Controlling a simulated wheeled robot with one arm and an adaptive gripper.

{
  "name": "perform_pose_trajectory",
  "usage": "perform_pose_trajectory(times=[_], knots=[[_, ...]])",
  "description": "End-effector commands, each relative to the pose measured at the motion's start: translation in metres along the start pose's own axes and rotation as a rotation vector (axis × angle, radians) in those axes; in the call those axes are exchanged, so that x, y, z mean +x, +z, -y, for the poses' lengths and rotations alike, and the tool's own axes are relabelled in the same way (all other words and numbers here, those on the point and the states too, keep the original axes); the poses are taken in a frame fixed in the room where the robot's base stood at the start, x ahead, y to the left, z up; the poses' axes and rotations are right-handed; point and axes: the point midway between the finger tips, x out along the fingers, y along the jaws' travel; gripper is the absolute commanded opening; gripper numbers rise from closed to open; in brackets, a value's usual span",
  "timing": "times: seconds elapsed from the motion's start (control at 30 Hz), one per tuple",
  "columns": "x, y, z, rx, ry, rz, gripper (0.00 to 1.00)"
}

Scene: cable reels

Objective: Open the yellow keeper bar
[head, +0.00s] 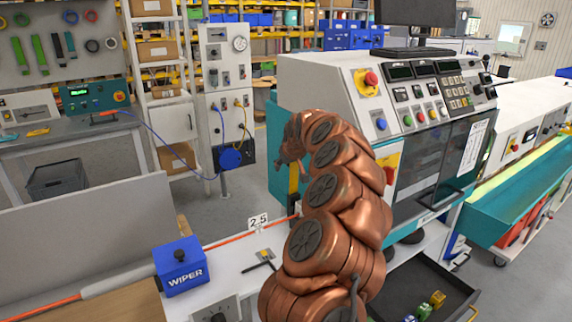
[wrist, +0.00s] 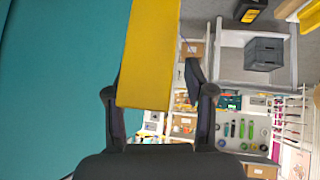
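The yellow keeper bar (wrist: 152,45) fills the upper middle of the wrist view, its near end between my fingers. My gripper (wrist: 150,95) is open around this end. The left finger is at or very close to the bar's edge, and a gap shows between the bar and the right finger. I cannot tell whether the left finger touches. In the head view a thin yellow upright piece (head: 293,180), which looks like the bar, shows beside the teal machine. My copper-coloured arm covers much of that area, and my fingers cannot be made out there.
The white and teal machine (head: 320,75) stands behind my arm. A blue wiper box (head: 180,268) and an orange cable (head: 235,238) lie along the bench at lower left. An open dark drawer (head: 405,285) is at lower right. Grey floor shows beyond the bench.

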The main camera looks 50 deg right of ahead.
Motion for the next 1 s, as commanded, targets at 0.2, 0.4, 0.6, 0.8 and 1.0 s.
perform_pose_trajectory(times=[0.2, 0.4, 0.6, 0.8, 1.0], knots=[[-0.005, -0.002, -0.001, -0.001, 0.001, -0.004, 0.54], [-0.026, -0.003, 0.0, -0.002, 0.0, -0.007, 0.54], [-0.057, -0.003, -0.001, -0.002, 0.002, -0.006, 0.54], [-0.087, -0.001, 0.0, -0.001, 0.0, -0.002, 0.54], [-0.111, -0.002, 0.0, -0.001, 0.001, -0.006, 0.54]])
